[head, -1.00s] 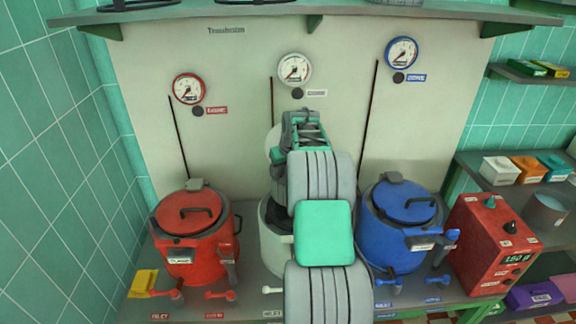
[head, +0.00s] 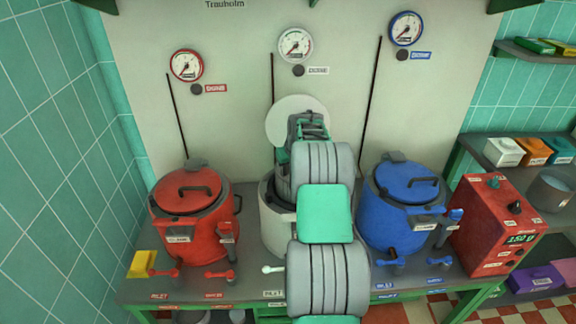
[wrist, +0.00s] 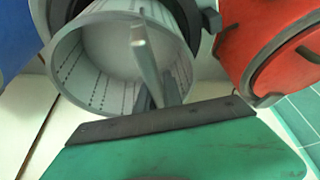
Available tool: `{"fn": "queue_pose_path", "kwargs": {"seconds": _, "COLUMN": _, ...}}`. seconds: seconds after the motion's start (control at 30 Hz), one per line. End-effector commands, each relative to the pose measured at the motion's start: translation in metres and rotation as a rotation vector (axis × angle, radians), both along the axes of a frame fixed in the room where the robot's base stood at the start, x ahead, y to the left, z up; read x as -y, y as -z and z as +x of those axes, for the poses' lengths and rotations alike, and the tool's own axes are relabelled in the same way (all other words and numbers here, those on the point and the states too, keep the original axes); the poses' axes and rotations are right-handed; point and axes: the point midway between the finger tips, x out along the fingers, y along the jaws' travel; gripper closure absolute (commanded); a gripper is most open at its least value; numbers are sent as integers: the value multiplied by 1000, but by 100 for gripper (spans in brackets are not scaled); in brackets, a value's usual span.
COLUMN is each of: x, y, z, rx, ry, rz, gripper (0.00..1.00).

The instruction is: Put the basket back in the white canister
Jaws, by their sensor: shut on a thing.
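The white canister (head: 272,232) stands in the middle between the red and blue ones. Its round white lid (head: 283,118) is raised behind it, and its dark rim shows left of my arm. In the wrist view, the grey perforated basket (wrist: 90,75) is tilted, its round mouth facing the camera, in front of a dark ring. My gripper (wrist: 148,70) is shut on the basket; the exact grip point is unclear. I cannot tell how far the basket is inside.
The red canister (head: 190,235) and blue canister (head: 392,225) stand close on either side with lids shut. A red box with a green display (head: 500,225) is at the right. Gauges and thin dark rods are on the back panel. Small taps line the front edge.

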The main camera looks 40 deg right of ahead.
Motion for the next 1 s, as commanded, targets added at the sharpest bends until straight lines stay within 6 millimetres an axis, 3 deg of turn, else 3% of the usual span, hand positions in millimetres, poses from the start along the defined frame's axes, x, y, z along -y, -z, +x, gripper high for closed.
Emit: {"fn": "queue_pose_path", "kwargs": {"seconds": 1.0, "x": 0, "y": 119, "z": 1, "rx": 2, "ry": -1, "rz": -2, "gripper": 100}}
